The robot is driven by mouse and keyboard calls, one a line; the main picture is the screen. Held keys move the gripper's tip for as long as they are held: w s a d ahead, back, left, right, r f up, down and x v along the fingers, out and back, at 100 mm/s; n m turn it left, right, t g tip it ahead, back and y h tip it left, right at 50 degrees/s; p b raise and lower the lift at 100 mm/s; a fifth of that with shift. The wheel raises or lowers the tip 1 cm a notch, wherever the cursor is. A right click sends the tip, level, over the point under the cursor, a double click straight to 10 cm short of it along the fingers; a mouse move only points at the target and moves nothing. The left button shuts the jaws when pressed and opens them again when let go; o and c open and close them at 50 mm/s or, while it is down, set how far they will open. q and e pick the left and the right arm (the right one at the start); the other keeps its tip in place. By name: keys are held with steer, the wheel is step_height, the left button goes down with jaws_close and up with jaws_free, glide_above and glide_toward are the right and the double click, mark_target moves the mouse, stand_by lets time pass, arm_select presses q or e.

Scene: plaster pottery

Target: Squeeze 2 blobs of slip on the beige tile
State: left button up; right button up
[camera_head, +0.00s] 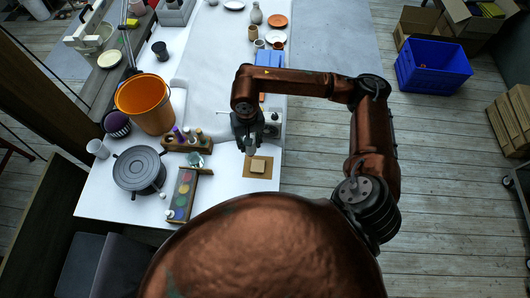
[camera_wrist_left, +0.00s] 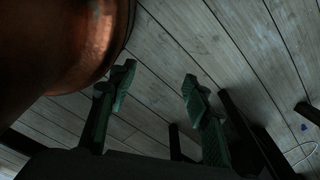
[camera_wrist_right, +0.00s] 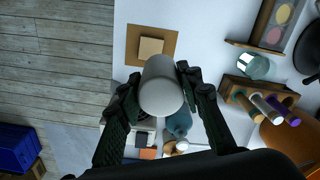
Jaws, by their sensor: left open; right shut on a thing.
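The beige tile (camera_head: 258,166) is a small square on a brown board (camera_head: 248,173) near the table's right edge. It also shows in the right wrist view (camera_wrist_right: 150,47), where its visible top looks plain. My right gripper (camera_head: 249,143) is shut on a pale grey squeeze bottle (camera_wrist_right: 161,88), which it holds just behind the tile in the head view. The bottle's nozzle is hidden, and I cannot tell its height above the table. My left gripper (camera_wrist_left: 157,82) is open and empty over the plank floor, seen only in the left wrist view.
Blue blocks (camera_head: 268,58) lie behind. The table around the board is mostly clear.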

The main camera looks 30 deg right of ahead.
step_height(320, 180, down, 11)
steer(key=m, duration=0.5)
steer(key=shift+d+f+m, duration=0.2)
steer(key=shift+d+m, duration=0.1)
steer(key=shift+d, duration=0.05)
steer(key=shift+o, duration=0.2)
stand_by(0.5)
steer(key=c, duration=0.6)
stand_by(0.4)
steer(key=o, duration=0.6)
steer(key=shift+c, duration=0.3)
steer(key=shift+r, duration=0.1)
steer(key=shift+r+p, duration=0.35)
steer(key=shift+r, duration=1.6)
